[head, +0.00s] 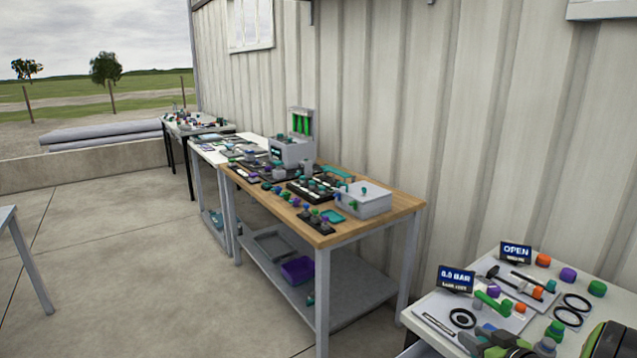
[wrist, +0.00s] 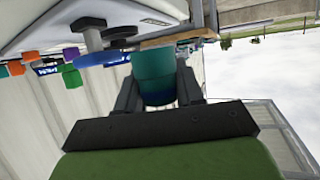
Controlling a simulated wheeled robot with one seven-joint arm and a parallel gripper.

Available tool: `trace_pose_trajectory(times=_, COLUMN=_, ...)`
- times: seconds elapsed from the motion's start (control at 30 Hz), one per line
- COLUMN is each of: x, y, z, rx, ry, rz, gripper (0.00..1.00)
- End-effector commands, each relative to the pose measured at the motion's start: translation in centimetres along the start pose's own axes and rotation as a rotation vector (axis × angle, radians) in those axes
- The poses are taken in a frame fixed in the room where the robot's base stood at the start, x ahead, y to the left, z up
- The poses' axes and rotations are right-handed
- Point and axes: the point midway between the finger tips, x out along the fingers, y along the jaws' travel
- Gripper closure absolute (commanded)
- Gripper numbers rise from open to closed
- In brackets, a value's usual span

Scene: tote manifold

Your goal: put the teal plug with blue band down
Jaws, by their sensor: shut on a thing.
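The teal plug with a blue band (wrist: 152,66) is between the two dark fingers of my gripper (wrist: 158,92) in the wrist view. The fingers are shut on its sides, and the blue band shows at the end nearer the camera. In the wrist view, which looks upside down, the plug shows apart from the pale table top (wrist: 150,12).
The near right table (head: 415,318) carries an OPEN sign (head: 515,252), a 6.0 BAR sign (head: 456,279), black rings (head: 567,316) and several coloured plugs. A wooden bench (head: 395,208) with a grey box (head: 363,202) stands mid-view.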

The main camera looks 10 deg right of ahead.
Motion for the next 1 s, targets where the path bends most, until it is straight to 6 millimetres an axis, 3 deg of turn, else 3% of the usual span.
trace_pose_trajectory(times=0.13, x=2.6, y=-8.9, z=1.0, rx=-0.091, ry=0.0, rz=-0.245, gripper=0.94)
trace_pose_trajectory(times=0.3, x=3.0, y=-19.8, z=1.9, rx=-0.222, ry=0.001, rz=-0.553, gripper=0.94)
trace_pose_trajectory(times=0.4, x=2.1, y=-24.8, z=2.1, rx=-0.286, ry=0.001, rz=-0.699, gripper=0.94)
trace_pose_trajectory(times=0.5, x=1.3, y=-28.0, z=2.2, rx=-0.329, ry=0.002, rz=-0.796, gripper=0.94)
trace_pose_trajectory(times=0.67, x=0.5, y=-29.7, z=1.9, rx=-0.352, ry=-0.001, rz=-0.852, gripper=0.94)
trace_pose_trajectory(times=1.0, x=-1.6, y=-29.6, z=-3.2, rx=-0.349, ry=-0.001, rz=-0.85, gripper=0.94)
